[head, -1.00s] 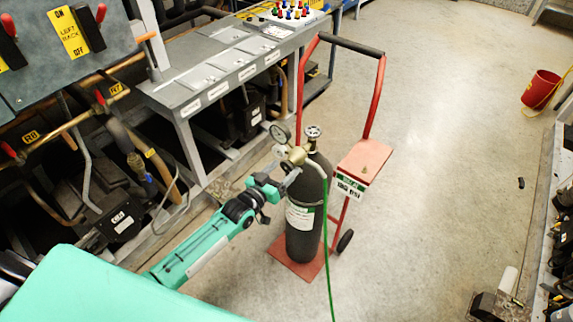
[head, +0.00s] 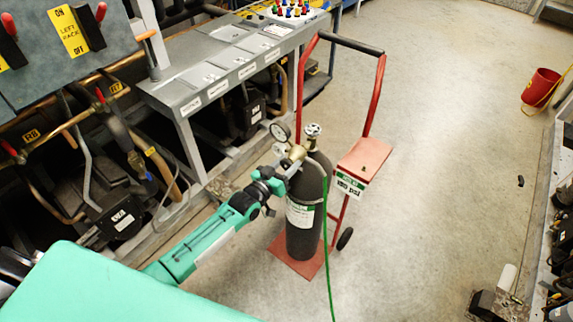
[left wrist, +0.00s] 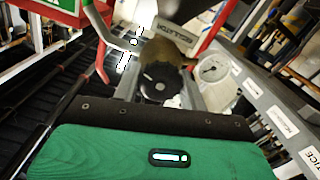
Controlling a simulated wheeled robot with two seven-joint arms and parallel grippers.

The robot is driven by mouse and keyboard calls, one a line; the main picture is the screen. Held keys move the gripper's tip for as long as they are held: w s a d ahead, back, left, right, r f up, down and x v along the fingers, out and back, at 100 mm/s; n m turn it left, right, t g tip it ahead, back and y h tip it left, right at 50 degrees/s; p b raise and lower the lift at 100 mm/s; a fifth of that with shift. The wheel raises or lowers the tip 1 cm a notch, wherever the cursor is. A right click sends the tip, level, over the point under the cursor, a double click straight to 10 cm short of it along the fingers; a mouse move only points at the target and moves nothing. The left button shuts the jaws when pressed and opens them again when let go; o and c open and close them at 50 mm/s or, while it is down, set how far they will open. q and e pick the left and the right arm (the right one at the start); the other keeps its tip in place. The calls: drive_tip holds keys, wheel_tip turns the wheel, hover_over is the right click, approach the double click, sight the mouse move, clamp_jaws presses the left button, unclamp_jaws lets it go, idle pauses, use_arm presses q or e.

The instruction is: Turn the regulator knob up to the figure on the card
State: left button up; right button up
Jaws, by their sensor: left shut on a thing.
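A dark gas cylinder (head: 309,190) stands upright on a red hand truck (head: 365,155). The brass regulator (head: 297,153) sits at its top with a round gauge (head: 280,131). In the left wrist view the gauge (left wrist: 214,68) has a pale dial, too small to read. The dark round regulator knob (left wrist: 158,85) lies between the fingers of my left gripper (left wrist: 158,92), which is shut on it. In the head view my left gripper (head: 287,170) hides the knob. The card (head: 351,184) on the truck shows a figure in psi, too blurred to read surely. My right gripper is out of view.
A green hose (head: 327,240) runs down the cylinder's front. A grey bench (head: 190,95) and compressors stand at the left. A red bucket (head: 541,90) stands at the far right. The floor right of the truck is mostly clear.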

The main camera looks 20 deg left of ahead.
use_arm(q)
drive_tip(key=m, duration=0.5)
drive_tip(key=shift+m, duration=0.4)
drive_tip(key=m, duration=0.3)
drive_tip(key=shift+m+b, duration=0.45)
drive_tip(key=shift+m, duration=1.35)
drive_tip(key=o, duration=1)
